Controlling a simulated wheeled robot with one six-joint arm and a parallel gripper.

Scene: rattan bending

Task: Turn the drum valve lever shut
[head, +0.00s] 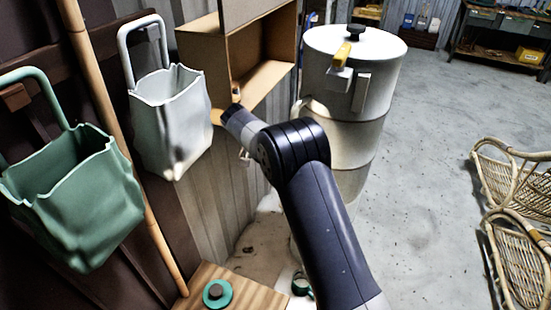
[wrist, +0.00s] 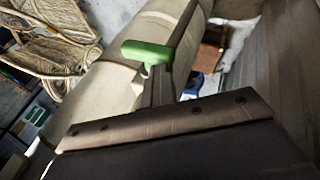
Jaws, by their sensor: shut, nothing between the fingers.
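The drum (head: 345,130) is a tall pale metal cylinder right of centre in the head view, its lower part partly hidden behind my arm. A yellow lever-like handle (head: 341,57) sits on a grey fitting at its upper front. My gripper (head: 236,97) is shut and empty, left of the drum and apart from the yellow handle, before the tan box. In the wrist view, a pale cylinder like the drum (wrist: 105,90) runs slantwise, with a green block (wrist: 147,53) on a dark stem before it. I cannot tell whether this block is a lever.
A tan open box (head: 262,85) stands behind my gripper. White (head: 172,125) and green (head: 75,205) bucket-like containers hang at left beside a bamboo pole (head: 105,100). A wooden top (head: 255,293) is at lower front. Rattan chairs (head: 520,180) stand right; the floor between is clear.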

